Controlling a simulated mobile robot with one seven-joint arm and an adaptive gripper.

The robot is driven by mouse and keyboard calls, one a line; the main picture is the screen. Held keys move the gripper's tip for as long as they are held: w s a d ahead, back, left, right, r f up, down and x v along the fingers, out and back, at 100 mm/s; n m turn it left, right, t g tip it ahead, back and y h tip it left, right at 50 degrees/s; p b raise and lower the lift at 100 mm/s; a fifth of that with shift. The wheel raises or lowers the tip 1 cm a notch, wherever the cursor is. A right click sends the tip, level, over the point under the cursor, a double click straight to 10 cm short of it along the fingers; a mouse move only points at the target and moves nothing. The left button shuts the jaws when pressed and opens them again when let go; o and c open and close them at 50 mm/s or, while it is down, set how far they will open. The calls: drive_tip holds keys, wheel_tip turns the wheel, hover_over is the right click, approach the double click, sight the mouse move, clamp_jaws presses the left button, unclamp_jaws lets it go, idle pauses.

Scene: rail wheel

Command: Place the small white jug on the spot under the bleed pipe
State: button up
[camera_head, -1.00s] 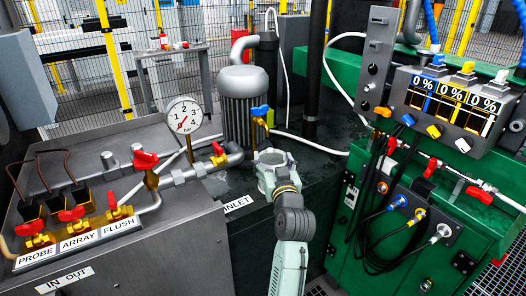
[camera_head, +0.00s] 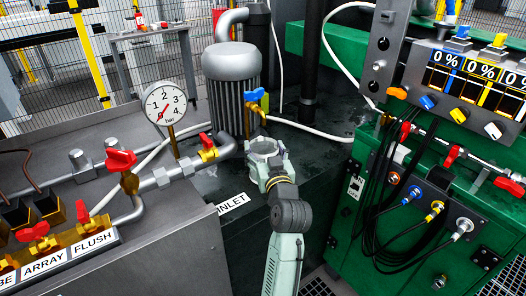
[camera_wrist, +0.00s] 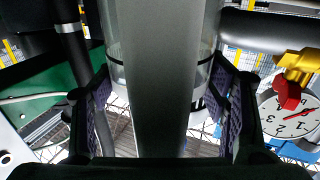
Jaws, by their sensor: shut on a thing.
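The small white jug (camera_wrist: 160,105) fills the middle of the wrist view as a broad grey upright band with paler, see-through-looking sides. My gripper (camera_wrist: 163,80) is shut on it, one dark finger with a purple pad on each side. In the head view, the pale open ring (camera_head: 264,148) at the end of my arm looks like the jug's top; my fingers are hard to make out there. The brass bleed pipe (camera_head: 259,117) with a blue handle hangs just behind and above this ring. The spot under the pipe is hidden.
A grey motor-like cylinder (camera_head: 232,85) and a pressure gauge (camera_head: 164,104) stand to the left, with a red-handled valve (camera_head: 207,148). The INLET label (camera_head: 232,203) lies in front. A green cabinet (camera_head: 400,225) with cables stands close on the right. A white hose (camera_head: 310,130) runs behind.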

drive_tip(key=shift+s+r, duration=0.1)
drive_tip(key=o, duration=1.2)
drive_tip(key=shift+f, duration=0.2)
drive_tip(key=o, duration=0.5)
drive_tip(key=shift+r, duration=0.1)
drive_tip(key=shift+c, duration=0.2)
drive_tip(key=shift+s+d, duration=0.15)
drive_tip(key=shift+s, duration=0.15)
drive_tip(key=v, duration=1.1)
drive_tip(key=shift+s+b, duration=0.15)
drive_tip(key=shift+b, duration=0.2)
